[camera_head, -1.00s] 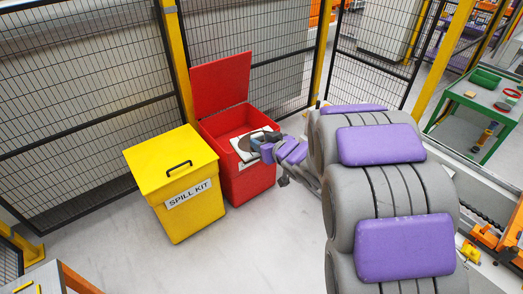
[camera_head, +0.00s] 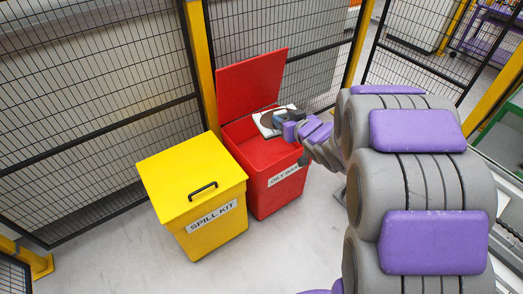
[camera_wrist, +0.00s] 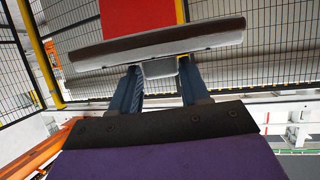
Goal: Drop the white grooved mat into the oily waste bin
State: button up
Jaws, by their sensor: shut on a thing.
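The white grooved mat (camera_head: 270,122) is held at the end of my arm over the open red oily waste bin (camera_head: 281,186). In the wrist view the mat (camera_wrist: 160,40) lies across the far end of my gripper (camera_wrist: 158,70), seen nearly edge on. My gripper (camera_head: 287,113) is shut on the mat. The bin's red lid (camera_head: 252,85) stands raised at the back. The bin's label is partly readable. The mat hides part of the bin's opening, and I cannot tell its exact height above the rim.
A closed yellow spill kit box (camera_head: 195,190) with a black handle stands left of the red bin. Black mesh fence (camera_head: 100,110) with yellow posts (camera_head: 202,70) runs behind both. Grey floor (camera_head: 110,255) in front is clear. A green table edge (camera_head: 500,130) shows at the right.

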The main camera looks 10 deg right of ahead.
aim_at(267, 165)
jog(key=i+j, duration=0.25)
jog(key=i, duration=0.2)
jog(key=i+j+z, duration=0.1)
jog(key=i, duration=0.4)
jog(key=i+j, duration=0.35)
jog(key=i+z, duration=0.05)
jog(key=i, duration=0.05)
